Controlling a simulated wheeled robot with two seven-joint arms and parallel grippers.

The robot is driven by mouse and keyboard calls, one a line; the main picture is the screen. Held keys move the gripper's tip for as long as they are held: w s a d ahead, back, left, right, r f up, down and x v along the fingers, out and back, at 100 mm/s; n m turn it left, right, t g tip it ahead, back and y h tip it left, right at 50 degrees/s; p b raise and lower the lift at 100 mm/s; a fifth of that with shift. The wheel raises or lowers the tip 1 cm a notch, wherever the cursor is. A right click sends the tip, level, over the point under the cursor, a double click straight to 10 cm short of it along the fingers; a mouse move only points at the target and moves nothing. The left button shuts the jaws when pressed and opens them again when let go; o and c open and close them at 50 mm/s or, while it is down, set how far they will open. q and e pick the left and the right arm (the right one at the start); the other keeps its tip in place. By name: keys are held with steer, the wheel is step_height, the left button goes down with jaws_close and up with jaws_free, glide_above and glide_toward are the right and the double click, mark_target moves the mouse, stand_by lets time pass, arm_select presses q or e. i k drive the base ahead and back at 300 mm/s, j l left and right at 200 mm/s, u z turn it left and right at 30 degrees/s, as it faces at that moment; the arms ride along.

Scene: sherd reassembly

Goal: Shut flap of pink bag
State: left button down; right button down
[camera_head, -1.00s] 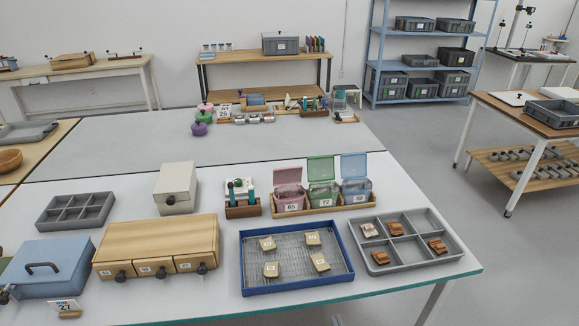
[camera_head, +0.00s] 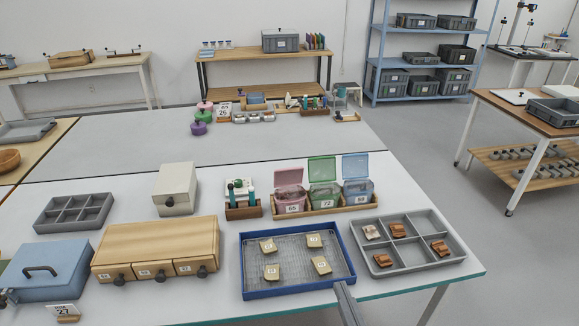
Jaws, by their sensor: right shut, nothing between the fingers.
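The pink bag (camera_head: 291,199), with a label on its front, stands at the left end of a row of three bags in a wooden tray (camera_head: 333,207). Its flap (camera_head: 289,178) is raised and tilted back, so the bag is open. The green bag (camera_head: 322,193) and blue bag (camera_head: 357,186) beside it also have raised flaps. My right gripper (camera_head: 341,288) enters from the bottom edge, at the front rim of the blue-rimmed tray in the picture, well in front of the bags. It is shut and empty. My left gripper is out of view.
The blue-rimmed tray (camera_head: 247,292) holds several tan sherds. A grey divided tray (camera_head: 455,250) with brown pieces lies to its right. A wooden drawer box (camera_head: 160,243), a white box (camera_head: 176,189) and a small rack (camera_head: 242,210) stand left.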

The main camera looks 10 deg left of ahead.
mark_target(294, 176)
steer(key=i+j, duration=0.25)
steer(key=i, duration=0.2)
steer(key=i+j, duration=0.25)
steer(key=i, duration=0.2)
steer(key=i+j, duration=0.25)
steer(key=i, duration=0.2)
